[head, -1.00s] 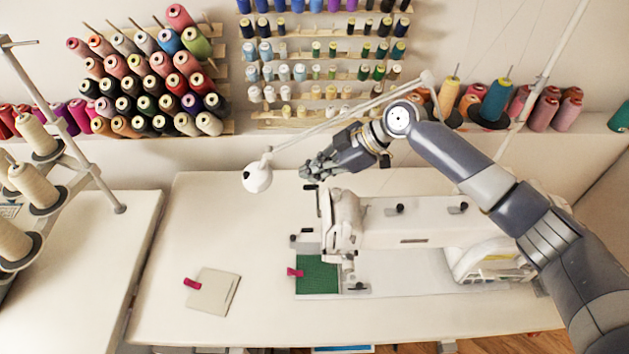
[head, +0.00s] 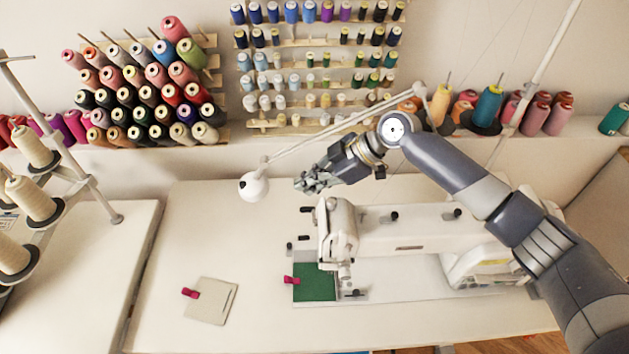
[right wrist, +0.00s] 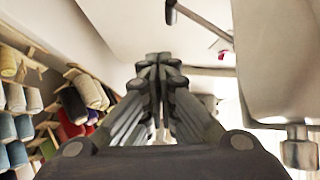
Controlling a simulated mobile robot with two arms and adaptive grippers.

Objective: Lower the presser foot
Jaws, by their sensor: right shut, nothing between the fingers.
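The white sewing machine (head: 400,228) stands on the table at the centre right in the head view, and its pale body fills the right side of the right wrist view (right wrist: 275,60). Its needle end, with the presser foot area (head: 345,280), is over a green cloth piece (head: 314,283); the foot itself is too small to make out. My right gripper (head: 302,183) is shut and empty, above and behind the machine's head end, apart from it. It also shows shut in the right wrist view (right wrist: 160,62). My left gripper is not in view.
A white lamp head (head: 254,186) hangs on its arm just left of my right gripper. A beige cloth piece (head: 212,301) with a pink clip lies on the left of the table. Thread racks (head: 150,95) line the wall behind. The table's left part is mostly clear.

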